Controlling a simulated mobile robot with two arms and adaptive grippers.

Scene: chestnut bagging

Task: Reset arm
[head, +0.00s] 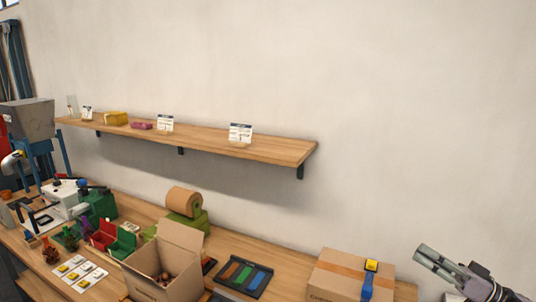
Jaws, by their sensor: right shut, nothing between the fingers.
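My right gripper (437,262) is at the lower right of the head view, raised in front of the bare wall, to the right of the closed cardboard box. Its fingers point to the upper left, they are shut and hold nothing. My left gripper is not in the head view.
A wooden workbench (285,270) holds an open cardboard box (183,243) with chestnuts, a dark tray (262,289), a closed box (335,283) and a roll of brown paper (183,201). A wall shelf (285,151) carries small cards. The wall at right is clear.

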